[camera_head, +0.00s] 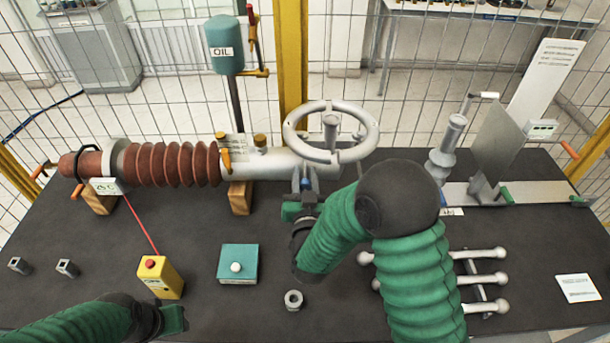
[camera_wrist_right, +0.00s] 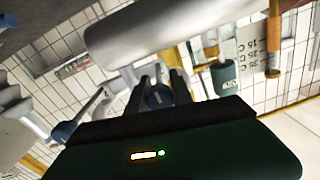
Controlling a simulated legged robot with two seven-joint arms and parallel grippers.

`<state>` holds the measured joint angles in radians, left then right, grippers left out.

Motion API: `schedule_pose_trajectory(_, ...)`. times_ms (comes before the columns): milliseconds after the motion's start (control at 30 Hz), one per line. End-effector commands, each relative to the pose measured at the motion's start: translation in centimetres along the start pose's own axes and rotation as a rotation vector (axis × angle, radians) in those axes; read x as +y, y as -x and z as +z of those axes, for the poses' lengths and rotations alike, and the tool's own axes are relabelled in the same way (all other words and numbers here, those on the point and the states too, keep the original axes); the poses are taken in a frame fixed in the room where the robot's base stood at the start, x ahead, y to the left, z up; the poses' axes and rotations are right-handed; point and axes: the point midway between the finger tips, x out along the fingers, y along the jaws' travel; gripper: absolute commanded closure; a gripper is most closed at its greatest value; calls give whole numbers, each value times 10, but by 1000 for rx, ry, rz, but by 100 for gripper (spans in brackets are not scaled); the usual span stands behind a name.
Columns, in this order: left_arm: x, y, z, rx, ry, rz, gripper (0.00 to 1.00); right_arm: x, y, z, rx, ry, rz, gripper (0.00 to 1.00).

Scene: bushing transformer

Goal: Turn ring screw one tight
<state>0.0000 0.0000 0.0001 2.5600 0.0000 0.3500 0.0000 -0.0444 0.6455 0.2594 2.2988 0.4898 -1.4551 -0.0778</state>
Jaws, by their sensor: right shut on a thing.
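The reddish-brown ribbed bushing (camera_head: 165,164) lies across the table and joins a light grey cylinder (camera_head: 270,164) with a large ring handwheel (camera_head: 365,146) above its right end. My right gripper (camera_head: 305,188) is below the handwheel, against the near side of the cylinder. In the right wrist view, its two dark fingers (camera_wrist_right: 161,80) are shut on a small blue part (camera_wrist_right: 158,97), which looks like the ring screw, just under the grey cylinder (camera_wrist_right: 165,35). The fingers hide much of it. My left gripper (camera_head: 173,319) is low at the left, away from the bushing; its jaws are unclear.
A yellow box with a red button (camera_head: 160,277), a teal box with a white knob (camera_head: 238,264) and a small metal ring (camera_head: 293,300) stand in front. Several round-ended rods (camera_head: 484,280) lie at right. A wire fence stands behind the table.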

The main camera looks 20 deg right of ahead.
Motion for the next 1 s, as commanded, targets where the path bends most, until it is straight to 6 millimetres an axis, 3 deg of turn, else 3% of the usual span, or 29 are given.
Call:
schedule_pose_trajectory(467, 0, -3, 1, 0, 0, 0, 64, 1, 0, 0, -4, 114, 2, 100)
schedule_pose_trajectory(500, 0, -3, 1, 0, 0, 0, 64, 1, 0, 0, -4, 114, 2, 71)
schedule_pose_trajectory(633, 0, -3, 1, 0, 0, 0, 64, 1, 0, 0, -4, 113, 3, 53)
schedule_pose_trajectory(1000, 0, -4, 1, 0, 0, 0, 64, 1, 5, 0, -4, 113, 3, 52)
